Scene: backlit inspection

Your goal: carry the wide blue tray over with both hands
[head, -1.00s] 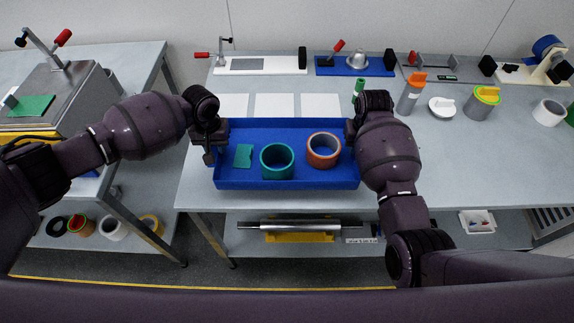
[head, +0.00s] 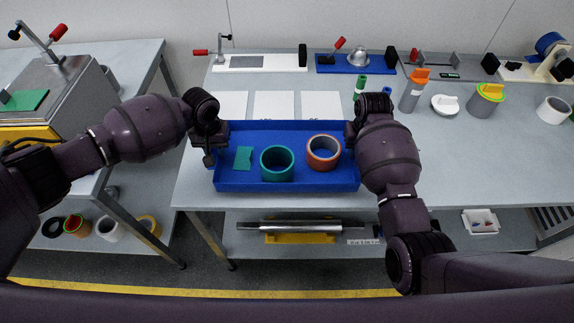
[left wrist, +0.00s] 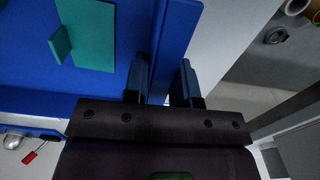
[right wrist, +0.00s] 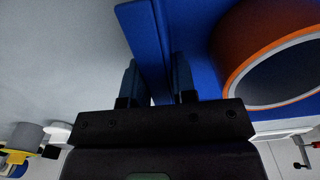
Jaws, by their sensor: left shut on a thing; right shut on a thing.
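The wide blue tray (head: 230,186) is held level between my two grippers at the front part of the table. It carries a teal ring (head: 277,163), an orange ring (head: 323,152) and a flat green piece with a tab (head: 243,158). My left gripper (head: 211,148) is shut on the tray's left wall, and the left wrist view shows that wall between the fingers (left wrist: 165,85). My right gripper (head: 352,134) is shut on the right wall, which also shows between the fingers in the right wrist view (right wrist: 158,85). The tray's underside is hidden.
White sheets (head: 273,105) lie behind the tray. Green cylinders (head: 360,88) stand close behind my right gripper. A grey cylinder with an orange top (head: 412,92) and a white lid (head: 445,105) stand farther right. Fixtures line the back edge. The table's right front is clear.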

